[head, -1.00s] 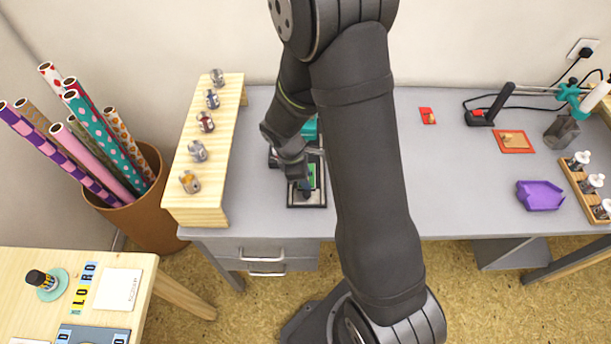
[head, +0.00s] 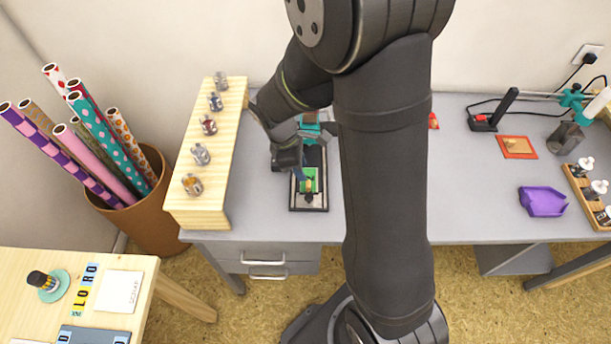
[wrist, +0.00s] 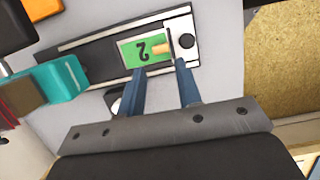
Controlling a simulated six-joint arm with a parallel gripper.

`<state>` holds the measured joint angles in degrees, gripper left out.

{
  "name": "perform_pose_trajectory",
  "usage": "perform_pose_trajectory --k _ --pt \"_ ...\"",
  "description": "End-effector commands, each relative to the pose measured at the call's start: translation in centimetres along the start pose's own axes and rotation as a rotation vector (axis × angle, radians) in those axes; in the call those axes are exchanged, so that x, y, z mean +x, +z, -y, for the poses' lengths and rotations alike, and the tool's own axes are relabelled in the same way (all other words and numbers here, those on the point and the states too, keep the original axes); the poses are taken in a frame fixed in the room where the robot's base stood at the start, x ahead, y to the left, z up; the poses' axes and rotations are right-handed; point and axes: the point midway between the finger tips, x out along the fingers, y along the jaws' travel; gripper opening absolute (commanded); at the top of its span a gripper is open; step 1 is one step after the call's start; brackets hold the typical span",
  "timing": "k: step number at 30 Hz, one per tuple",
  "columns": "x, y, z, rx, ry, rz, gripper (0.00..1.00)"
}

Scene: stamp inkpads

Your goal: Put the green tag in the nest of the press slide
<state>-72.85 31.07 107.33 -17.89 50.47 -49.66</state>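The green tag (head: 308,174) lies on the press slide (head: 321,200), at its near end in the head view. In the wrist view the tag (wrist: 130,50) shows a black figure 2 and a tan knob. It looks flat inside the light-edged nest of the slide (wrist: 98,64); whether it is fully seated I cannot tell. My gripper (wrist: 160,67) is open, its two blue fingers apart with nothing between them, just beside the tag's edge. In the head view my gripper (head: 300,174) is partly hidden by my wrist, just left of the tag.
The teal press (head: 312,130) stands behind the slide, close to my arm. A purple tray (head: 542,201) and an orange pad (head: 517,147) lie on the right.

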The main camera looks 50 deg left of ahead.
Motion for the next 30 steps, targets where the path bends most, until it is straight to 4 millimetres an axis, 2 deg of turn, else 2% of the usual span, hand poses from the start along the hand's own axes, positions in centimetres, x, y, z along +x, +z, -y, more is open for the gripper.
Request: perform_pose_trajectory --k 1,6,12,23,26,30 --pt "-1.2 0.0 -0.1 0.001 0.004 -0.002 0.32" --pt "-3.7 0.0 -0.1 0.001 0.004 -0.002 0.32" --pt "-4.8 0.0 -0.1 0.000 0.003 -0.001 0.32" --pt "-4.6 0.0 -0.1 0.000 0.001 0.000 0.32" --pt "-3.8 0.1 -0.1 0.001 -0.001 0.002 0.32" --pt "-1.6 0.1 0.0 0.002 -0.003 0.002 0.32"
